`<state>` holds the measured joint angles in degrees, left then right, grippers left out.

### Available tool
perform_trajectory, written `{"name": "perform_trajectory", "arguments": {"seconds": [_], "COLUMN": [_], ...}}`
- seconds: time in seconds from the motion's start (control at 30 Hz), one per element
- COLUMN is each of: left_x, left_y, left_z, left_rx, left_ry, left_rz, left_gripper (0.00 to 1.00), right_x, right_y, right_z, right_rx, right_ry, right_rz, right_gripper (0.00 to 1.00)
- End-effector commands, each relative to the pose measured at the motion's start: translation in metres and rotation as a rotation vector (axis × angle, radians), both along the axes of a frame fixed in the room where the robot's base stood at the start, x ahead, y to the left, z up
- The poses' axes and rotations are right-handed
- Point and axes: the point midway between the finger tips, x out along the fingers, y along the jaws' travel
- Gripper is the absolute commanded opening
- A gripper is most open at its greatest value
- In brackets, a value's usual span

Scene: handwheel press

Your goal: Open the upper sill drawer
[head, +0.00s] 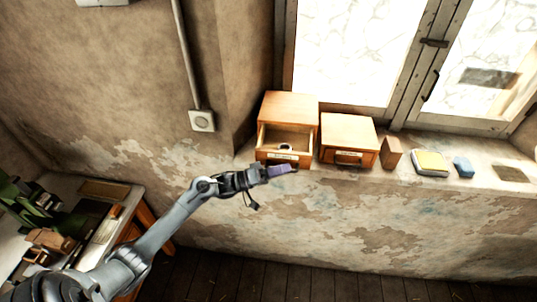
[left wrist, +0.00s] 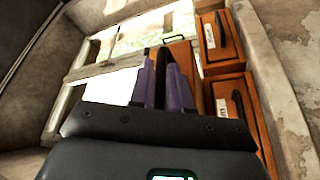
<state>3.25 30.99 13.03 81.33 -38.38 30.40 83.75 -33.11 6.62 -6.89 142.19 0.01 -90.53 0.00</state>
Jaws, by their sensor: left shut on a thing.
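A left wooden drawer box (head: 291,107) stands on the window sill. Its drawer (head: 275,156) is pulled part way out, and its inside shows with a small ring-like item in it. My left gripper (head: 282,170), with purple fingers, is at the front of this drawer. It is shut on the drawer's dark handle, which is mostly hidden by the fingers. In the left wrist view the fingers (left wrist: 163,65) are close together, with a dark strip between them and orange wood behind. My right gripper is not in view.
A second wooden drawer box (head: 348,130) stands to the right, its front closed. A cluttered bench (head: 104,190) is at lower left.

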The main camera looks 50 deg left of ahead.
Motion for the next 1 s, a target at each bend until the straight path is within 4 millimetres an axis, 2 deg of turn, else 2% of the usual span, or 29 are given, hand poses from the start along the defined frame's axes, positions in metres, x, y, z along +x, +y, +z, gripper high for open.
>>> {"name": "perform_trajectory", "arguments": {"seconds": [0.23, 0.27, 0.3, 0.67, 0.77, 1.0], "left_x": [0.0, 0.0, 0.0, -0.003, -0.011, -0.044], "left_y": [0.002, 0.002, 0.002, 0.004, 0.009, 0.029], "left_z": [-0.001, -0.001, -0.001, -0.002, -0.005, -0.015], "left_rx": [0.001, 0.001, 0.001, 0.001, 0.001, 0.001], "left_ry": [0.0, 0.0, 0.0, 0.0, 0.0, 0.002], "left_rz": [0.005, 0.005, 0.005, 0.004, 0.004, 0.004], "left_gripper": [0.0, 0.21, 0.23, 0.23, 0.23, 0.23], "right_x": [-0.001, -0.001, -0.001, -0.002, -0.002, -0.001], "right_y": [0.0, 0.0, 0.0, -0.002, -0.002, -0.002], "right_z": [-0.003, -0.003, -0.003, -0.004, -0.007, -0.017], "right_rx": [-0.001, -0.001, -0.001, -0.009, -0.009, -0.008], "right_ry": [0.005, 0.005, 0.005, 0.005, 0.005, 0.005], "right_rz": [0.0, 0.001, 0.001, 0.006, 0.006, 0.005], "right_gripper": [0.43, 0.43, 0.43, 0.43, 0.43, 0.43]}}
